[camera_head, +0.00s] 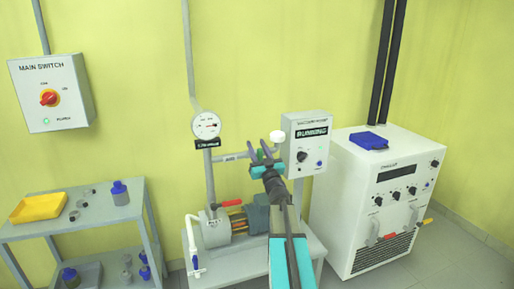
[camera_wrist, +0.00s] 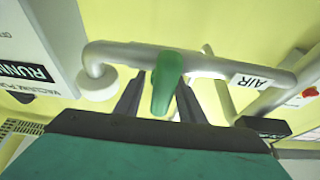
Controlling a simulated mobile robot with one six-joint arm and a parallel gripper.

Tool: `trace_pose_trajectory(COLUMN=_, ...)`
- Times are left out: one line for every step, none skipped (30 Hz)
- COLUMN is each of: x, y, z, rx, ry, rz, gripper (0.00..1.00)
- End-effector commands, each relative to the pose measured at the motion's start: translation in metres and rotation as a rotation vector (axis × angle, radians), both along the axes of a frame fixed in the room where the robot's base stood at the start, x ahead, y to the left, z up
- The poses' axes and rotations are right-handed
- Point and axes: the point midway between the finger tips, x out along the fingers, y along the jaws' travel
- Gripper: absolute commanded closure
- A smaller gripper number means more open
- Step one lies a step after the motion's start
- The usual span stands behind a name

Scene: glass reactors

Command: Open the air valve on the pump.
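The air valve's green handle (camera_wrist: 166,84) is on a grey pipe labelled AIR (camera_wrist: 252,80). In the wrist view it points across the pipe, towards my gripper. My gripper (camera_wrist: 160,98) is open, its dark fingers apart on either side of the handle. I cannot tell whether either finger touches it. In the head view my gripper (camera_head: 262,150) is at the pipe above the pump (camera_head: 232,222) and hides most of the handle.
A vacuum pump box (camera_head: 308,143) reading RUNNING is right of my gripper. A gauge (camera_head: 206,125) tops the upright pipe to its left. A white round cap (camera_wrist: 97,84) ends the AIR pipe. A white chiller cabinet (camera_head: 375,205) stands right, a shelf (camera_head: 100,218) left.

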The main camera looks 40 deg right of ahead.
Motion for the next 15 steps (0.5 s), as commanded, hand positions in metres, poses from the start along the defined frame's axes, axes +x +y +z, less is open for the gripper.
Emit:
trace_pose_trajectory(x=0.0003, y=0.0, z=0.0001, rx=0.0, ry=0.0, rz=0.0, gripper=0.64)
trace_pose_trajectory(x=0.0002, y=0.0, z=0.0001, rx=0.0, ry=0.0, rz=0.0, gripper=0.64)
trace_pose_trajectory(x=0.0002, y=0.0001, z=0.0001, rx=0.0, ry=0.0, rz=0.0, gripper=0.64)
trace_pose_trajectory(x=0.0001, y=0.0002, z=0.0001, rx=0.0, ry=0.0, rz=0.0, gripper=0.64)
trace_pose_trajectory(x=0.0001, y=0.0002, z=0.0001, rx=0.0, ry=0.0, rz=0.0, gripper=0.64)
trace_pose_trajectory(x=0.0001, y=0.0002, z=0.0001, rx=0.0, ry=0.0, rz=0.0, gripper=0.64)
trace_pose_trajectory(x=0.0001, y=0.0002, z=0.0001, rx=0.0, ry=0.0, rz=0.0, gripper=0.66)
trace_pose_trajectory(x=0.0001, y=0.0002, z=0.0, rx=0.0, ry=0.0, rz=0.0, gripper=0.71)
trace_pose_trajectory(x=0.0, y=0.0002, z=0.0001, rx=0.0, ry=0.0, rz=0.0, gripper=0.78)
trace_pose_trajectory(x=0.0, y=0.0002, z=0.0001, rx=0.0, ry=0.0, rz=0.0, gripper=0.83)
trace_pose_trajectory(x=0.0001, y=0.0002, z=0.0, rx=0.0, ry=0.0, rz=0.0, gripper=0.88)
trace_pose_trajectory(x=0.0001, y=0.0002, z=0.0, rx=0.0, ry=0.0, rz=0.0, gripper=0.94)
trace_pose_trajectory(x=0.0, y=0.0001, z=0.0001, rx=0.0, ry=0.0, rz=0.0, gripper=0.99)
trace_pose_trajectory(x=0.0, y=0.0001, z=0.0, rx=0.0, ry=0.0, rz=0.0, gripper=1.0)
trace_pose_trajectory(x=0.0, y=0.0001, z=0.0, rx=0.0, ry=0.0, rz=0.0, gripper=1.0)
